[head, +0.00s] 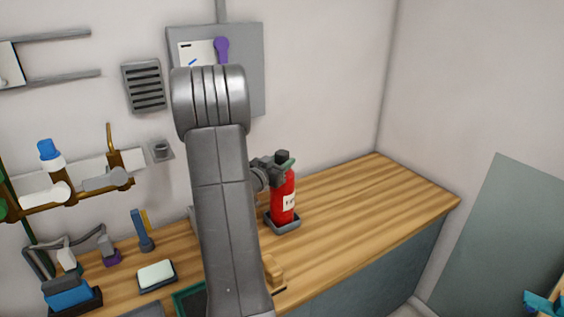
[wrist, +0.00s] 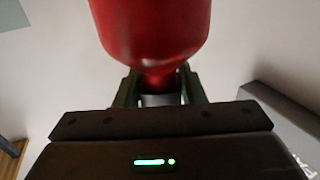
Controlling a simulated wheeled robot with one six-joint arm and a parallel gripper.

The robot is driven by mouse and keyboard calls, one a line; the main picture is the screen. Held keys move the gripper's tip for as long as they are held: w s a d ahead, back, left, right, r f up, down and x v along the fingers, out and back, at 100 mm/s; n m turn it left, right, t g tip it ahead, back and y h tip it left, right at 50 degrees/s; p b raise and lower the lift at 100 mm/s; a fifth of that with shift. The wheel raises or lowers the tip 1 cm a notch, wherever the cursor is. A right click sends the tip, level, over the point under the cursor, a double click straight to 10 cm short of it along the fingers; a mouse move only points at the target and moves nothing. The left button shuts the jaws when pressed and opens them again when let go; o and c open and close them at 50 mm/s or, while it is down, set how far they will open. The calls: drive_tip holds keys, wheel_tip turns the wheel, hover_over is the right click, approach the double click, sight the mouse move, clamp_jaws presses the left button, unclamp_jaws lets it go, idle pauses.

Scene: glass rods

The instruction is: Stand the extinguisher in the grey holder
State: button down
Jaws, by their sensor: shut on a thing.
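The red extinguisher (head: 284,196) with a white label and dark top is upright on the wooden counter in the head view. Its base is at the grey holder (head: 284,226), a low square tray; I cannot tell whether the base rests on its floor or is just above it. My gripper (head: 280,165) is shut on the extinguisher's neck near the top. In the wrist view the red body (wrist: 152,30) fills the top middle, and the green fingers (wrist: 158,90) close around the neck. My arm hides part of the counter to the left.
The wooden counter (head: 375,195) is clear to the right of the holder. A wooden block (head: 273,270) lies in front, beside my arm. A white sponge in a tray (head: 156,275) and brushes (head: 142,230) stand at left. A grey panel (head: 255,75) hangs on the wall behind.

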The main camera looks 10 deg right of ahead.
drive_tip(key=shift+f, duration=0.1)
drive_tip(key=c, duration=1.2)
unclamp_jaws()
drive_tip(key=shift+f, duration=0.2)
drive_tip(key=v, duration=1.1)
drive_tip(key=shift+r, duration=0.15)
drive_tip(key=shift+x, duration=4.35)
drive_tip(key=shift+s+a, duration=0.1)
